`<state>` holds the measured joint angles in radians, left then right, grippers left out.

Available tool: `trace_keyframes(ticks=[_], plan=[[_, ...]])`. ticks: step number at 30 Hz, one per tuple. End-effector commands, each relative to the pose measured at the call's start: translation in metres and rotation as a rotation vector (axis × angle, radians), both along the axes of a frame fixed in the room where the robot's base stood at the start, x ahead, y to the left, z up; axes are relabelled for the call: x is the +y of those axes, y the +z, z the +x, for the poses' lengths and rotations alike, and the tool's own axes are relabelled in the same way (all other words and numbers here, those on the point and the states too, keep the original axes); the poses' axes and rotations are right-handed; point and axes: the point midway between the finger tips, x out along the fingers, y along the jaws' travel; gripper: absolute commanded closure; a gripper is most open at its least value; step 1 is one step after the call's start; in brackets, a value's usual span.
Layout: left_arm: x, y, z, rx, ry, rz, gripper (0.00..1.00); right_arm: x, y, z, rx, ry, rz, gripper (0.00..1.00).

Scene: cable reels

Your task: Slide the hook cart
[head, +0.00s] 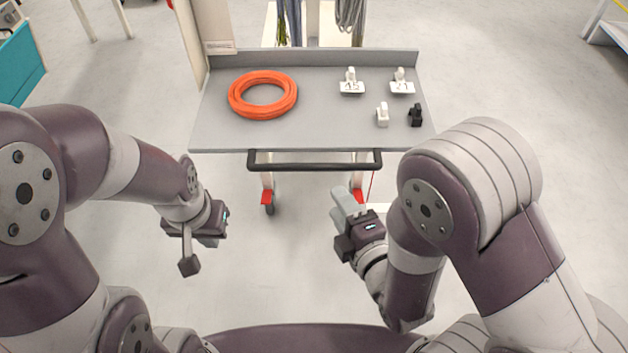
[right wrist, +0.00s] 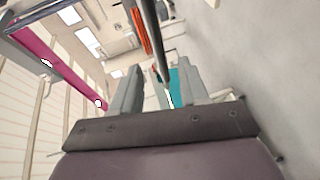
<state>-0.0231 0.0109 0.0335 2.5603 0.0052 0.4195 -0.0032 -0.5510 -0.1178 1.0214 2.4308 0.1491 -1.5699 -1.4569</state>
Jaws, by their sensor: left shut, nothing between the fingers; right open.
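The cart (head: 320,130) has a grey tray top with a raised back edge and red-fitted casters. A black handle bar (head: 315,166) runs along its front. My right gripper (head: 342,200) is open, below and in front of the handle's right end, apart from it in the head view. In the right wrist view my right fingers (right wrist: 157,88) stand apart, and a dark bar (right wrist: 153,40), probably the handle, shows beyond them. My left gripper (head: 212,238) is shut and empty, left of the handle and nearer to me.
An orange cable coil (head: 263,94) lies on the tray's left. Two white hooks with tags reading 15 (head: 351,84) and 21 (head: 402,84), a plain white hook (head: 382,115) and a black hook (head: 415,115) stand on its right. Floor in front is clear. Cables hang behind.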

Motion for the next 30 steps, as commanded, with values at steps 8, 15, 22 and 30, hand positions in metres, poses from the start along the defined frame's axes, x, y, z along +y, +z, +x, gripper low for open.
trace_keyframes(ticks=[8, 15, 22, 30], plan=[[0.0, -0.005, 0.0, -0.001, 0.0, 0.0, 1.0, 0.021, -0.008, 0.049, -0.018, 0.002, -0.005, 0.56], [0.0, -0.011, 0.0, -0.001, 0.0, 0.0, 1.0, 0.041, -0.018, 0.098, -0.015, 0.002, -0.004, 0.56], [0.0, -0.012, 0.0, -0.001, 0.0, 0.0, 1.0, 0.048, -0.02, 0.113, -0.013, 0.002, -0.004, 0.56], [0.0, -0.012, 0.0, -0.001, 0.0, 0.0, 1.0, 0.048, -0.02, 0.113, -0.013, 0.002, -0.004, 0.79]])
